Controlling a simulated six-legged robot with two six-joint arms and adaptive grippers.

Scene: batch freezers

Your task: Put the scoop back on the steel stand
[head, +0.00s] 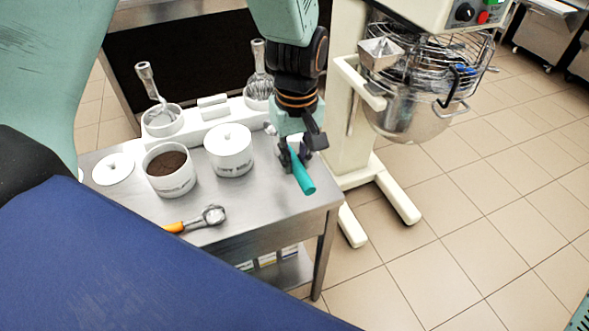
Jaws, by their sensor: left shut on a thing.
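My left gripper (292,158) is shut on a teal-handled tool, seemingly a scoop, above the right end of the steel stand. Its teal handle (304,180) sticks out towards the front right and slopes down. A small grey part shows behind the gripper, and the rest of its head is hidden. The steel stand (265,205) is a table with a bare metal top. I cannot tell whether the tool touches it. Another scoop with an orange handle (175,227) lies on the front of the top. My right gripper is not in view.
A tub of brown powder (168,178), a lidded white tub (230,158) and a round white lid (113,170) stand on the top. Behind them is a white rack (205,122) with utensils. A mixer (400,105) stands close at right. The stand's front right is clear.

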